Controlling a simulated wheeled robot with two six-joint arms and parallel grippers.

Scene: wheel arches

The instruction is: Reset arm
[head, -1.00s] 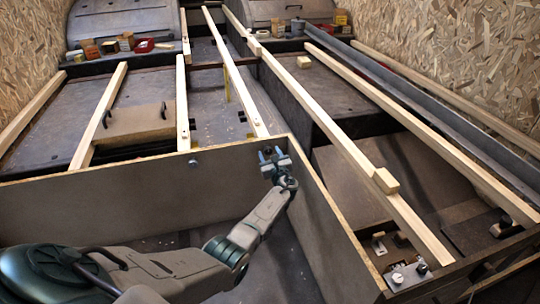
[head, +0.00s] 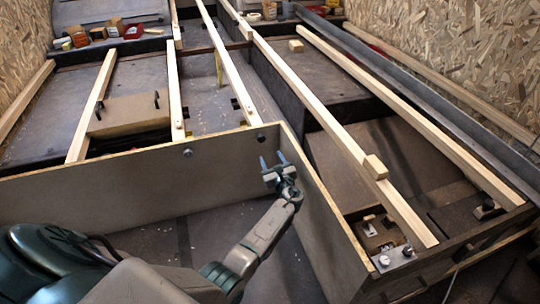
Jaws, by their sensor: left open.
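My left gripper (head: 273,163) is open and empty, its two fingers pointing up and away from me. It is in the middle of the head view, in front of the grey panel's inner corner, near where the two panels meet. My left arm comes in from the lower left. I cannot tell whether the fingers touch the panel. My right gripper is not in the view.
A grey front panel (head: 110,195) and a side panel (head: 318,215) form a corner around my arm. Long wooden battens (head: 335,130) run away over the dark floor. A small wood block (head: 375,167) sits on one batten. Metal fittings (head: 393,257) lie at the lower right.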

